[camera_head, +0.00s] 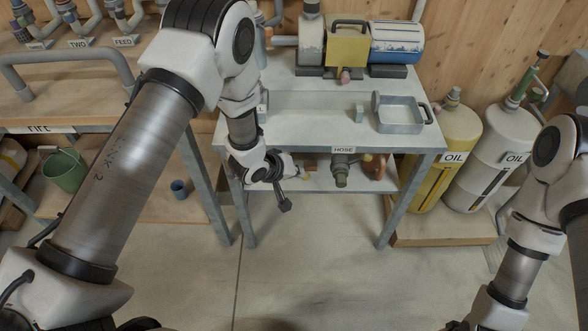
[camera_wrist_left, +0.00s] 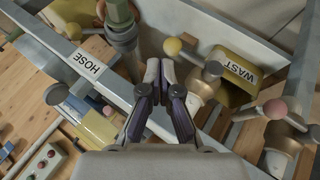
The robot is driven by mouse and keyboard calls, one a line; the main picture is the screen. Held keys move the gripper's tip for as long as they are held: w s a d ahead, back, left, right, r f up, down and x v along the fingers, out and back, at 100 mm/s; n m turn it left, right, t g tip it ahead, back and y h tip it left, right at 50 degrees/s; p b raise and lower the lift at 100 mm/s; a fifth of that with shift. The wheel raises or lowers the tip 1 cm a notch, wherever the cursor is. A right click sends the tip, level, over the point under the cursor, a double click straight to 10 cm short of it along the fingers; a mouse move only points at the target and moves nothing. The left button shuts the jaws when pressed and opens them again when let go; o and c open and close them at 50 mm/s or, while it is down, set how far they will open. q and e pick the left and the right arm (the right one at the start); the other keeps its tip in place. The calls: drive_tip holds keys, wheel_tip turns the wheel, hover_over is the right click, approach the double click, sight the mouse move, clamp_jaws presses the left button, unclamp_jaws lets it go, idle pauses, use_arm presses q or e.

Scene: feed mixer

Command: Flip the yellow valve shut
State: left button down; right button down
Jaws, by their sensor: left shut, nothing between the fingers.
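A yellow ball-ended valve lever (camera_wrist_left: 173,46) shows in the left wrist view just ahead of my left gripper (camera_wrist_left: 160,68), slightly right of its tips. The lever's arm runs right toward a grey knob and a brass-coloured fitting below it. My left gripper is shut and empty. I cannot tell whether its tips touch the lever. In the head view the left gripper (camera_head: 290,168) is at the bench's front left, below the top, with a small yellow part beside it. My right arm shows at the lower right; its gripper is out of frame.
The metal bench (camera_head: 330,95) has a HOSE label (camera_head: 343,150) on its front edge and a tray (camera_head: 401,115) on top. A pink ball lever (camera_wrist_left: 275,108) and a yellow WAST container (camera_wrist_left: 235,72) are near the gripper. Oil cylinders (camera_head: 452,140) stand at right.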

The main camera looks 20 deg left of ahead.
use_arm(q)
drive_tip(key=d+r+v, duration=0.1)
drive_tip(key=v, duration=0.8)
drive_tip(key=shift+d, duration=0.2)
drive_tip(key=shift+w, duration=0.2)
drive_tip(key=shift+s, duration=0.15)
drive_tip(key=s+a+f+m+g+y, duration=0.1)
drive_tip(key=s+f, duration=0.3)
drive_tip(key=s, duration=0.5)
drive_tip(key=s+a+f+m+g+y+p, duration=0.1)
drive_tip(key=s+a+f+m+g, duration=0.1)
drive_tip(key=s, duration=0.7)
drive_tip(key=s+a+f+m+g+y+p, duration=0.1)
drive_tip(key=s+a+f+g+y, duration=0.1)
drive_tip(key=s+a+f+g, duration=0.2)
drive_tip(key=s+a+f, duration=0.1)
drive_tip(key=s+f, duration=0.2)
drive_tip(key=s, duration=0.2)
drive_tip(key=shift+s+f, duration=0.3)
drive_tip(key=shift+f, duration=0.05)
